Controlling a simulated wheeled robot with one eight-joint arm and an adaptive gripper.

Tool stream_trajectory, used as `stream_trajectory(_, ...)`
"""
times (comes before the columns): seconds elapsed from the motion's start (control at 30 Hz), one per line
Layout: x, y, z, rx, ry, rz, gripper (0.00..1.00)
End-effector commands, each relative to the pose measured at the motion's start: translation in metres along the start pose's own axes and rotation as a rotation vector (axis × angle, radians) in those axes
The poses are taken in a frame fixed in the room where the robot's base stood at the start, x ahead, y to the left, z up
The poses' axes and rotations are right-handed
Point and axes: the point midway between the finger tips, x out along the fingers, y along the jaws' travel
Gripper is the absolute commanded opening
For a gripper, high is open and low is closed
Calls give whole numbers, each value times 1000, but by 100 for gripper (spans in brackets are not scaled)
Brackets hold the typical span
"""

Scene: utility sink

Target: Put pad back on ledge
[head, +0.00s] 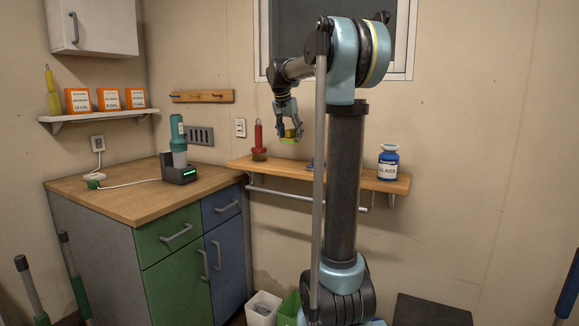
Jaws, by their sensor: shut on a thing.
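The pad (290,138) is a small yellow and green block. My gripper (288,131) points down and is shut on it, with fingers on its sides partly hiding it. The pad shows in front of the wall, above the wooden ledge (288,169), and looks clear of the ledge surface. The ledge runs along the wall below the window. My arm column hides part of its right half.
A red bottle-like item (258,140) stands at the ledge's left end. A blue bottle labelled GLASS (388,163) stands at the right. A small blue item (312,163) lies near the middle, partly hidden. A wooden counter (120,195) stands to the left.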

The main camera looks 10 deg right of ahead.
Motion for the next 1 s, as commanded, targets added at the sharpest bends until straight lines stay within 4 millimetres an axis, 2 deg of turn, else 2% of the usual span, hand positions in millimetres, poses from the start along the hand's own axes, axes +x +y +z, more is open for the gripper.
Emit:
stream_trajectory(0.33,45,2,17,3,0,1,16)
stream_trajectory(0.57,58,2,22,3,0,1,16)
stream_trajectory(0.83,89,1,36,1,0,0,16)
stream_trajectory(1.0,92,0,38,1,0,0,16)
